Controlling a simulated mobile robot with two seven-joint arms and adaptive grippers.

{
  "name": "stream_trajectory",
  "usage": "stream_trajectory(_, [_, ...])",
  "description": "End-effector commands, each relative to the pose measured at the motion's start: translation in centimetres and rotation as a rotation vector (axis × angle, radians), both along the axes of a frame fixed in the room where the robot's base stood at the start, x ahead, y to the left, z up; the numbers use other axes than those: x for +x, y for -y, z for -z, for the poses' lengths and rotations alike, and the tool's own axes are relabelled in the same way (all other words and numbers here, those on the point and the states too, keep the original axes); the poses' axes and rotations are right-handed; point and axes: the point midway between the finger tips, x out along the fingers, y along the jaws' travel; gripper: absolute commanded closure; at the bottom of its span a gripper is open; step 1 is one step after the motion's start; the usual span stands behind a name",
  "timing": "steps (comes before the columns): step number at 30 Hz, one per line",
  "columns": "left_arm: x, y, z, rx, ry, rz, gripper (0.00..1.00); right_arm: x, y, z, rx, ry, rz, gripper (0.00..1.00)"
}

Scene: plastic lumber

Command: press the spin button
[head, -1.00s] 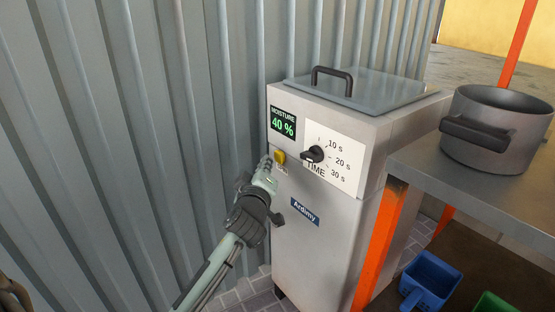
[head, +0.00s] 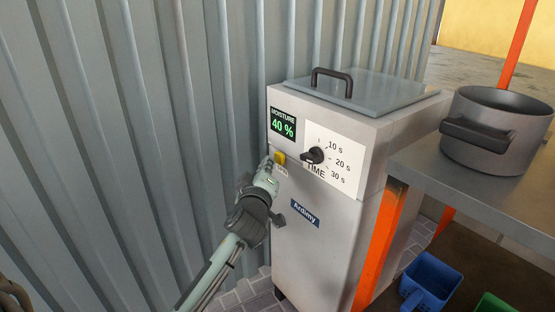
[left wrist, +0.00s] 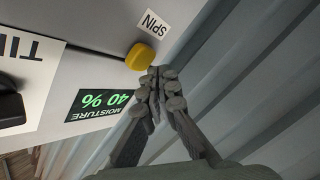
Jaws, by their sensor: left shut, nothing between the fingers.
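The yellow spin button (head: 280,157) is on the front of the grey machine (head: 322,245), below the green moisture display (head: 283,124) that reads 40 %. In the left wrist view the button (left wrist: 139,57) sits beside the SPIN label (left wrist: 153,24). My left gripper (head: 267,162) is shut and empty, with its fingertips just left of the button in the head view. In the left wrist view its fingertips (left wrist: 160,75) are close beside the button; I cannot tell whether they touch it. My right gripper is out of view.
A black time dial (head: 314,155) is on the panel right of the button. A lid with a handle (head: 333,79) tops the machine. A corrugated wall (head: 130,130) stands close on the left. A pot (head: 495,130) is on the bench at right, with a blue scoop (head: 430,281) below.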

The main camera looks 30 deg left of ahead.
Motion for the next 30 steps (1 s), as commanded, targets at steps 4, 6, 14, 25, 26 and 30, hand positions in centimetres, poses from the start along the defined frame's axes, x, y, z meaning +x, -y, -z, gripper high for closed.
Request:
stream_trajectory(4, [0.00, -0.01, 0.01, 0.000, 0.000, 0.000, 1.00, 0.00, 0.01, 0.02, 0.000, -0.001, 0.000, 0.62])
stream_trajectory(6, [0.00, -0.01, 0.01, 0.000, 0.000, 0.000, 1.00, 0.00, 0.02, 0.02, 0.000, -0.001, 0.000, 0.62])
stream_trajectory(14, [0.06, 0.02, 0.03, 0.000, 0.000, 0.000, 1.00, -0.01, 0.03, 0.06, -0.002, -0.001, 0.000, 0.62])
stream_trajectory(25, [0.80, 0.32, -0.01, -0.001, 0.000, 0.000, 1.00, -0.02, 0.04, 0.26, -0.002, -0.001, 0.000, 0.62])
stream_trajectory(26, [0.79, 0.32, -0.01, 0.000, 0.000, 0.000, 1.00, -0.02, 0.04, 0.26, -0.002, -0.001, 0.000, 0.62])
stream_trajectory(30, [0.79, 0.32, 0.00, 0.000, 0.000, 0.000, 1.00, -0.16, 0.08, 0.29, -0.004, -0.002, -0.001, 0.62])
